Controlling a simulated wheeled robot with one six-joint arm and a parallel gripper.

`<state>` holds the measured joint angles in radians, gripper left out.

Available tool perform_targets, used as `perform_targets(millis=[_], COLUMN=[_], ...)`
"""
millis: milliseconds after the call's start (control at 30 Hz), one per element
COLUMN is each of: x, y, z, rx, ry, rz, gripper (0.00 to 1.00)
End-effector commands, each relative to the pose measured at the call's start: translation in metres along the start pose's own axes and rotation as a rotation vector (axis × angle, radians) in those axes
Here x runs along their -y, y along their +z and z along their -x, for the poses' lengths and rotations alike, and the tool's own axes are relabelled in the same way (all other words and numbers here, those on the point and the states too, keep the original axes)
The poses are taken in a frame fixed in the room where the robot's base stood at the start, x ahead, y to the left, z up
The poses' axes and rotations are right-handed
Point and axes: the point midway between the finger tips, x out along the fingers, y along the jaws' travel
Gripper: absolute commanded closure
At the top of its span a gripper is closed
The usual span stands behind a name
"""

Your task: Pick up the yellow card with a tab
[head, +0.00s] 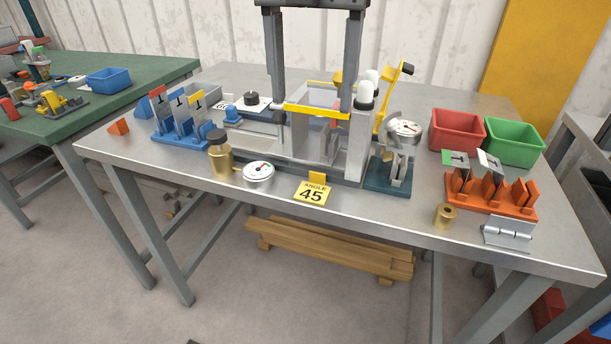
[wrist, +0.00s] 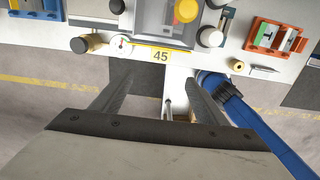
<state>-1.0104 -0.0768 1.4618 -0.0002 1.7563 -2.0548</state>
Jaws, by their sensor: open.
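The yellow card (head: 311,194), marked "ANGLE 45", lies near the front edge of the steel table, in front of the bending machine. Its small yellow tab (head: 317,178) sticks up at the back edge. In the wrist view the card (wrist: 160,56) shows at upper centre, beyond the fingertips. My gripper (wrist: 158,82) is open and empty, its two fingers spread wide, with floor showing between them. It is apart from the card and is not in the head view.
A round dial gauge (head: 258,173) and a brass bottle (head: 219,160) stand left of the card. The bending machine (head: 345,150) rises close behind it. The tabletop immediately right of the card is clear.

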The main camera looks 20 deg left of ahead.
Motion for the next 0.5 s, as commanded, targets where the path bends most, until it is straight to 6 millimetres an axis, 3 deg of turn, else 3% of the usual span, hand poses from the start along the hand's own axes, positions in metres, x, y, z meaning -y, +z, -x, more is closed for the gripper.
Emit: perform_targets(millis=[500], x=[0.001], y=[0.0], z=[-0.086], rx=[-0.002], ry=[-0.003], rz=[-0.001], gripper=[0.33])
